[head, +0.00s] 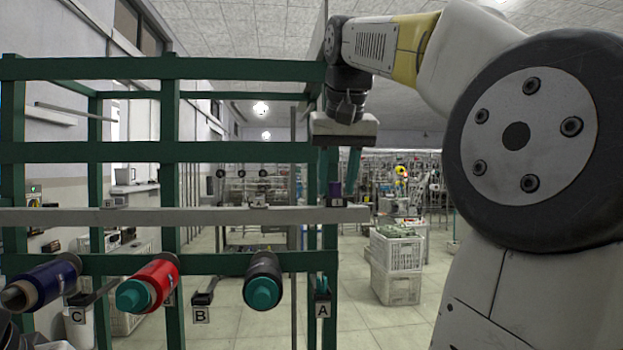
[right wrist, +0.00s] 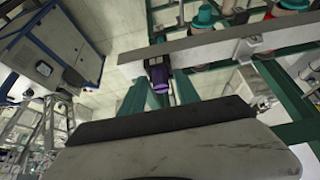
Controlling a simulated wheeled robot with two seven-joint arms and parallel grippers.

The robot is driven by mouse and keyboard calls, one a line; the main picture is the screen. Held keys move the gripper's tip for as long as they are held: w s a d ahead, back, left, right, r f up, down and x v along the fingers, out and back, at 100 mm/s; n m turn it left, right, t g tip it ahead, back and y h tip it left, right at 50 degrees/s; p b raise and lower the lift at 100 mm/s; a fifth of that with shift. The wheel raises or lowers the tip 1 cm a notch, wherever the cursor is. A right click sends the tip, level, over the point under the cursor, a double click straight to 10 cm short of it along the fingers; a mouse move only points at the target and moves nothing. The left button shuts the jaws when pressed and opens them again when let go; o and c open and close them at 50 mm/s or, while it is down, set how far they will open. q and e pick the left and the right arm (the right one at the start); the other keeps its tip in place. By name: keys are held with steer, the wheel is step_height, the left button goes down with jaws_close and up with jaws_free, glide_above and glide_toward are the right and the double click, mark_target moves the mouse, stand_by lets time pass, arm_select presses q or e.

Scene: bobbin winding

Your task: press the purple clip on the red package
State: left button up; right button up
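The red package (head: 160,280) with a teal end cap sits on the lower part of the green rack, between the blue package and the black one. A small purple clip (head: 335,189) sits at the right end of the grey rail; it also shows in the right wrist view (right wrist: 158,73). My right gripper (head: 344,172) points down just above that clip. Its two teal fingers are spread apart, one on each side of the clip in the right wrist view (right wrist: 160,88). I cannot tell whether they touch it. My left gripper is not clearly visible.
The grey rail (head: 230,215) crosses the green rack (head: 240,152). A blue package (head: 55,280) and a black package (head: 263,270) with a teal cap flank the red one. Labels A, B and C hang below. White crates (head: 396,255) stand on the floor behind, to the right.

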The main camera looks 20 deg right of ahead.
jaws_close()
steer(key=shift+r, duration=2.3)
